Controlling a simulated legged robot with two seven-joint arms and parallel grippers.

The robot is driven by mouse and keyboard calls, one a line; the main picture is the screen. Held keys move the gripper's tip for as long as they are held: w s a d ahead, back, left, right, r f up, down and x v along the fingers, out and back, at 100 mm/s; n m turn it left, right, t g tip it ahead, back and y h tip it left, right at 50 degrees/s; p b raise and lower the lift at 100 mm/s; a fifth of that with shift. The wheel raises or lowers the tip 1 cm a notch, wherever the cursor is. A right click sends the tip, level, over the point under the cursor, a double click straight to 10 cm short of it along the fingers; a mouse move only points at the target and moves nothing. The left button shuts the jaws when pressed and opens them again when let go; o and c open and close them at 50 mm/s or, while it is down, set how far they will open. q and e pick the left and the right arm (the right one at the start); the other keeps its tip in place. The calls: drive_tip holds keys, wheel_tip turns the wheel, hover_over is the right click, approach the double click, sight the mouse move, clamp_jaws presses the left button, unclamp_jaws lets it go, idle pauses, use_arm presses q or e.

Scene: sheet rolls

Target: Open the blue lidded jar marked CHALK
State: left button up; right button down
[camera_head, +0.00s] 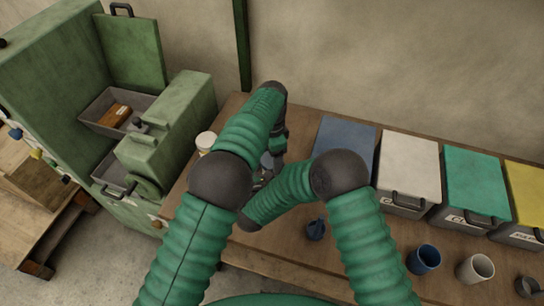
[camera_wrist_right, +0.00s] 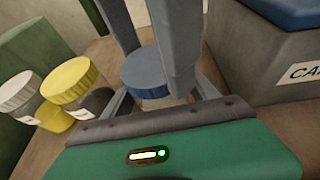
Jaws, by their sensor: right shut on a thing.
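The blue-lidded jar (camera_wrist_right: 143,68) stands upright on the table in the right wrist view. Its pale body shows only in part below the lid, and I cannot see any CHALK marking. My right gripper (camera_wrist_right: 160,100) is shut on the jar body, with one finger on each side. My left gripper (camera_head: 277,147) points down from above. In the right wrist view its two grey fingers stand apart on either side of the lid. One fingertip is hidden behind the lid, and I cannot tell whether they press on it. In the head view my arms mostly hide the jar.
A white-lidded jar (camera_wrist_right: 18,90) and a yellow-lidded jar (camera_wrist_right: 72,80) stand close by on the left. Lidded bins, such as the blue one (camera_head: 345,143), line the back right. A blue mug (camera_head: 424,260) and a white mug (camera_head: 475,269) stand in front. A green machine (camera_head: 60,75) is left.

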use_arm(q)
drive_tip(key=o, duration=0.3)
